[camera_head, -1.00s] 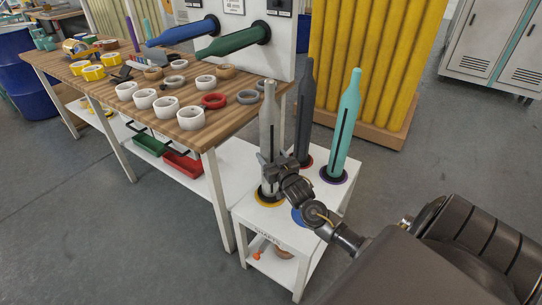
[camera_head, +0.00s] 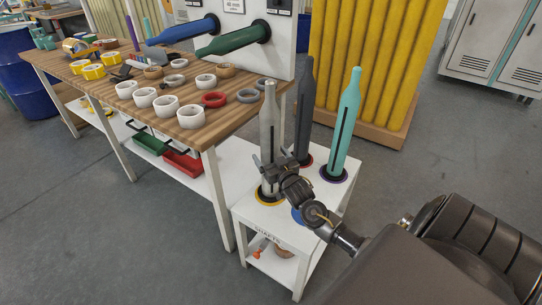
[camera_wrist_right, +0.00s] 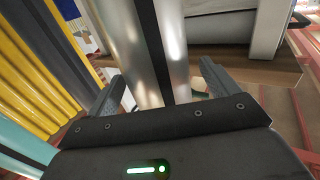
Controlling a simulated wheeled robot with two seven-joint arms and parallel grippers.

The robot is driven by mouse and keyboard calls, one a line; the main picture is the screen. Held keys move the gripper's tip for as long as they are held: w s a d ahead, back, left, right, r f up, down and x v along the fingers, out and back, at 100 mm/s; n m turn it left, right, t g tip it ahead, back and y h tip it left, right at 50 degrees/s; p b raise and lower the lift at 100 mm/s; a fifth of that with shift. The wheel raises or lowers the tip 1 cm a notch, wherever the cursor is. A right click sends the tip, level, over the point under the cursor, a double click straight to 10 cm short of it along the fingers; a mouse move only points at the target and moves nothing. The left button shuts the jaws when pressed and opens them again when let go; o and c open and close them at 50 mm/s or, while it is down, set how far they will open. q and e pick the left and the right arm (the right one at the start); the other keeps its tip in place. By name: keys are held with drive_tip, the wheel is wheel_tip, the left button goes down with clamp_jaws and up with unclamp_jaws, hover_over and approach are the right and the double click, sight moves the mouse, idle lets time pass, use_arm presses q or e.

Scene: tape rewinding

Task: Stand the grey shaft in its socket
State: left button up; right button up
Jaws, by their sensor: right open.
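The grey shaft (camera_head: 268,122) stands upright on the white shaft stand, its foot at the yellow-ringed socket (camera_head: 262,199). How deep it sits cannot be seen. My right gripper (camera_head: 268,169) is low on the shaft, with its jaws open. In the right wrist view the shaft (camera_wrist_right: 131,45), with its dark slot, rises between the two spread fingers (camera_wrist_right: 160,88). My left gripper is not in view.
A dark shaft (camera_head: 304,110) and a teal shaft (camera_head: 345,125) stand close by on the stand. A blue-ringed socket (camera_head: 296,216) is partly hidden by my right wrist. The wooden table (camera_head: 235,122) with tape rolls is just left.

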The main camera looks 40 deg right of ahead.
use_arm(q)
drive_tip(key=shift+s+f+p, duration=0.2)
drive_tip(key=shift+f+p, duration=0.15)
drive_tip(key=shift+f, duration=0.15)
use_arm(e)
drive_tip(key=v, duration=1)
drive_tip(key=shift+s, duration=0.4)
drive_tip(key=shift+r, duration=0.1)
